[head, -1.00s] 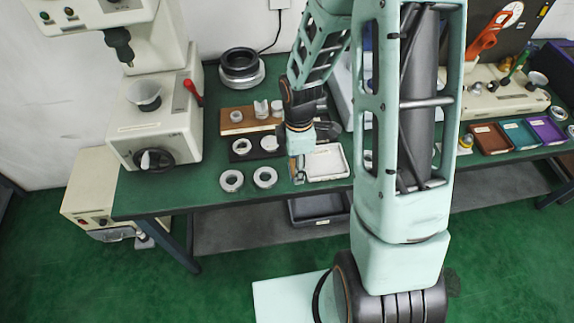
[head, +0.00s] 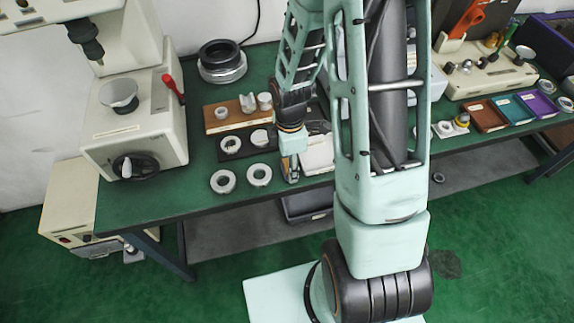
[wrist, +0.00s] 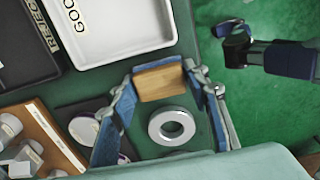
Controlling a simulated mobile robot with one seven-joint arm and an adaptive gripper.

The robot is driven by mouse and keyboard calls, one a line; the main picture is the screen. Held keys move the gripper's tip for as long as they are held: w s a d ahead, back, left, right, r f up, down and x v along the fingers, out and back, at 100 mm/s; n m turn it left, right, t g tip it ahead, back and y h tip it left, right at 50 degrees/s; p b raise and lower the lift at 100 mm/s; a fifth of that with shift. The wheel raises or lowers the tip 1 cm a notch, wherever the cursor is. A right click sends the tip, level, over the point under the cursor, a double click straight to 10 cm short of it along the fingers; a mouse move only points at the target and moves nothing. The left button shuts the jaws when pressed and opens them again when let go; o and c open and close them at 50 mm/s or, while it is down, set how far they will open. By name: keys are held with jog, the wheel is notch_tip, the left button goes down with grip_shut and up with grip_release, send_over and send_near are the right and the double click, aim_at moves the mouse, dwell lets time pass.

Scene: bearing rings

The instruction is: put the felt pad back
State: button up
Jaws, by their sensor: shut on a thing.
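My gripper (wrist: 160,78) is shut on a tan rectangular pad, which I take to be the felt pad (wrist: 158,81). The pad is pinched between the two blue-lined fingers in the wrist view, and its broad face shows. In the head view my gripper (head: 291,178) is by the bench's front edge, right of two metal rings; the pad is not clear there. One bright ring (wrist: 172,126) lies on the green bench below the pad in the wrist view. I cannot tell how high the pad is above the bench.
A white tray marked GOOD (wrist: 110,30) and a dark tray marked REJECT (wrist: 25,50) lie nearby. A wooden block (head: 238,113) holds metal parts; a black mat (head: 247,143) bears rings. A press (head: 130,125) stands left. The bench left of the rings is clear.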

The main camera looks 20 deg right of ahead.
jog(key=o, duration=0.7)
jog(key=shift+f, duration=0.15)
jog(key=shift+c, duration=0.2)
jog(key=o, duration=0.4)
jog(key=shift+o, duration=0.2)
notch_tip(320, 180, up, 12)
jog(key=p, duration=0.1)
jog(key=shift+r, duration=0.25)
